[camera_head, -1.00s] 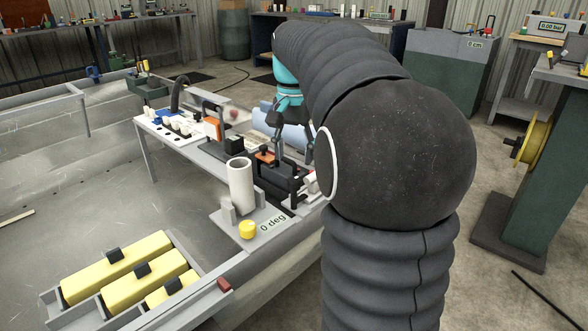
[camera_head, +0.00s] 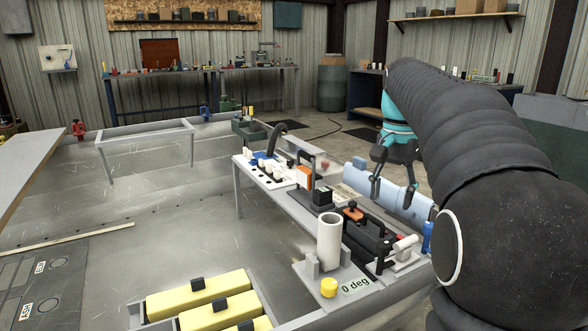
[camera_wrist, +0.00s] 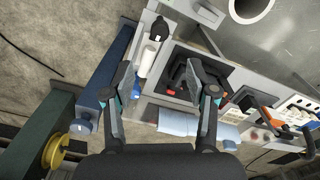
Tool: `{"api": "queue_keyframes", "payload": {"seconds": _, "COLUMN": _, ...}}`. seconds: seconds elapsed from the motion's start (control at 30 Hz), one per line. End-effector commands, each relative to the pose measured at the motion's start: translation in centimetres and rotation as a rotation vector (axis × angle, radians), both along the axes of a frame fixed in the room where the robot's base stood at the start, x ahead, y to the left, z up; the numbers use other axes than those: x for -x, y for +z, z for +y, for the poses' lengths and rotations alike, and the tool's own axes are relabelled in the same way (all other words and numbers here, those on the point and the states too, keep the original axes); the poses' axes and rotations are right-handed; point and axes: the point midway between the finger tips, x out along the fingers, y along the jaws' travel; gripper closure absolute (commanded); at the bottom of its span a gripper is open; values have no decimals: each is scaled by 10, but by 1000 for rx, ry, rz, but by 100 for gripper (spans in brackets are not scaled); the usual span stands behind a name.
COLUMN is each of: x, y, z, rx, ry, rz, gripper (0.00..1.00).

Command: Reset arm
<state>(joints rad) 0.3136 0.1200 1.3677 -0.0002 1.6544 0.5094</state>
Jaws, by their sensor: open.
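Below and between the fingers, the wrist view shows a black device with a handle (camera_wrist: 185,77) on the bench. The gripper appears to be above it and apart from it.
Yellow blocks (camera_head: 212,319) lie in a tray at the front. The hull floor (camera_head: 180,235) to the left is mostly bare.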

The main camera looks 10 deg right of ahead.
Motion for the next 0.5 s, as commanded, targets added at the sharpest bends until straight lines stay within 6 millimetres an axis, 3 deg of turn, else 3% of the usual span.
{"api": "queue_keyframes", "payload": {"seconds": 0.13, "x": -11, "y": -1, "z": -4, "rx": 18, "ry": 64, "rz": -50, "gripper": 43}}
{"api": "queue_keyframes", "payload": {"seconds": 0.27, "x": -20, "y": -33, "z": -6, "rx": 29, "ry": 151, "rz": -71, "gripper": 43}}
{"api": "queue_keyframes", "payload": {"seconds": 0.5, "x": 4, "y": -73, "z": 12, "rx": 62, "ry": 309, "rz": -130, "gripper": 43}}
